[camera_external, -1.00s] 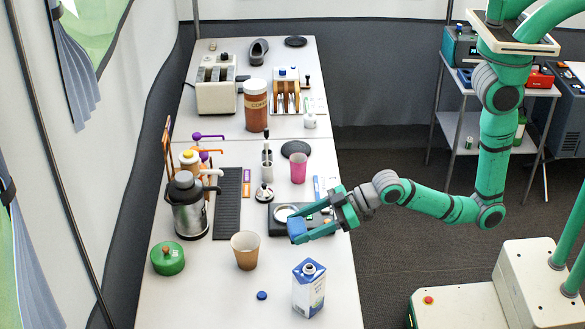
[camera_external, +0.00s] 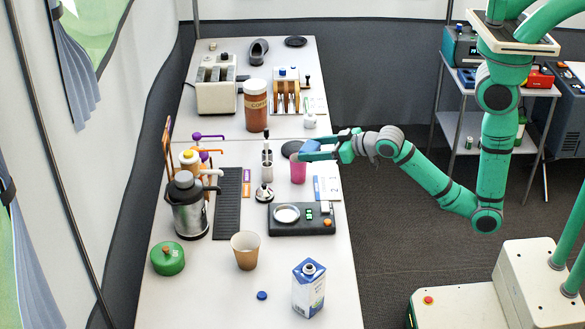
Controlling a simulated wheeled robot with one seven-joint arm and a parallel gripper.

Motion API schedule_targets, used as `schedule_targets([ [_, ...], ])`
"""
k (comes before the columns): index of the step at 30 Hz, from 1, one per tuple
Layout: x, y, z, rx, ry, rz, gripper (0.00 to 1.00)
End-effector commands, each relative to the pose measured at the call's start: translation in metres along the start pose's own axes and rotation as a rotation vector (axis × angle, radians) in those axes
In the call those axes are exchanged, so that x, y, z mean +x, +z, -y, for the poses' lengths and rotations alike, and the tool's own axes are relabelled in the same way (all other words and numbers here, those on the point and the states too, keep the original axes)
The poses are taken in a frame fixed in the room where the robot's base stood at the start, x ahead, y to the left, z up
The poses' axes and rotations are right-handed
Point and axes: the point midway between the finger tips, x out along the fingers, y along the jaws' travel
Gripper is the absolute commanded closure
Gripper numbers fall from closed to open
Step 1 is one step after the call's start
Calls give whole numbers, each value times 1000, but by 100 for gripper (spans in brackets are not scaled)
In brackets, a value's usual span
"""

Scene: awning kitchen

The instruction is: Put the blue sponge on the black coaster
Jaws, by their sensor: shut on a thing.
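My gripper (camera_external: 308,153) is shut on the blue sponge (camera_external: 310,145) and holds it above the table, over the pink cup's rim area as seen from here. A round black coaster (camera_external: 289,148) lies on the table just left of and behind the sponge. Its right part is hidden by the sponge and gripper. I cannot tell the height of the sponge above the coaster. Another round black disc (camera_external: 295,41) lies at the far end of the table.
The pink cup (camera_external: 298,173) stands close in front of the coaster, below my fingers. A coffee jar (camera_external: 256,106) and a wooden-handled rack (camera_external: 287,92) stand behind. A black scale (camera_external: 290,229) and a milk carton (camera_external: 308,290) are nearer the front.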

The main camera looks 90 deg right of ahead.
Motion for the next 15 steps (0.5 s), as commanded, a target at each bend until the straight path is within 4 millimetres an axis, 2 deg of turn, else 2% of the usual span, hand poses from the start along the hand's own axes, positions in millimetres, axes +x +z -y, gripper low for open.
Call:
schedule_targets([
  [1,-1,-2,-26,20,51,-1,62],
  [6,-11,-6,-90,76,182,-3,62],
  [10,-19,-7,-121,106,247,-3,62],
  [15,-20,-7,-139,122,285,-4,62],
])
